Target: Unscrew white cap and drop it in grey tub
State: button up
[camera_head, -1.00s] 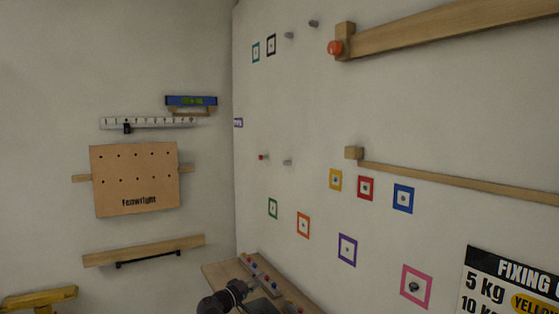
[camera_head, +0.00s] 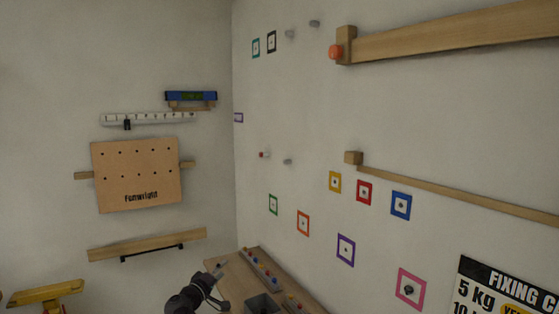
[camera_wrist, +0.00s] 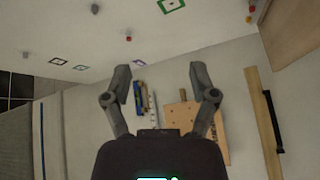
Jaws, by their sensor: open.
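My gripper (camera_wrist: 160,74) is open and empty in the wrist view, its two fingers spread toward the wall. In the head view my arm shows at the bottom, left of the bench. A grey tub (camera_head: 262,304) sits on the wooden bench at the bottom edge of the head view. I cannot make out a clearly white cap. Small grey studs (camera_head: 287,161) and a red-tipped stud (camera_head: 264,154) stick out of the right wall; a red-tipped stud (camera_wrist: 128,38) also shows in the wrist view.
The bench (camera_head: 240,262) carries strips with small coloured pieces. A pegboard (camera_head: 138,175), a shelf (camera_head: 148,243) and a yellow bracket (camera_head: 45,293) are on the left wall. Wooden rails (camera_head: 455,35) and coloured square frames (camera_head: 345,250) are on the right wall.

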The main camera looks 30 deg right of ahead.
jog(key=a+r+n+t+y+p, duration=0.2)
jog(key=a+r+p, duration=0.3)
jog(key=a, duration=0.5)
jog(key=shift+s+a+r+n+t+y, duration=0.2)
jog(key=shift+s+n+t+y, duration=0.2)
jog(key=shift+t+y, duration=0.25)
jog(key=shift+d, duration=0.1)
jog(key=s+d+f+m+g+y, duration=0.2)
jog(key=s+d+f+g, duration=0.25)
jog(key=s+f, duration=0.25)
jog(key=s+d+f+m+g+y, duration=0.2)
jog(key=s+d+f+m+g, duration=0.1)
jog(key=s+d+f+g, duration=0.25)
jog(key=s+a+f+g+y, duration=0.2)
jog(key=s+a+f+y, duration=0.1)
jog(key=s, duration=0.4)
jog(key=s+a+f+g+y, duration=0.2)
jog(key=s+a+f+y, duration=0.2)
jog(key=s, duration=0.3)
jog(key=shift+a+f+y, duration=0.25)
jog(key=shift+f+y, duration=0.2)
jog(key=shift+y, duration=0.4)
jog(key=shift+w, duration=0.1)
jog(key=shift+c, duration=0.2)
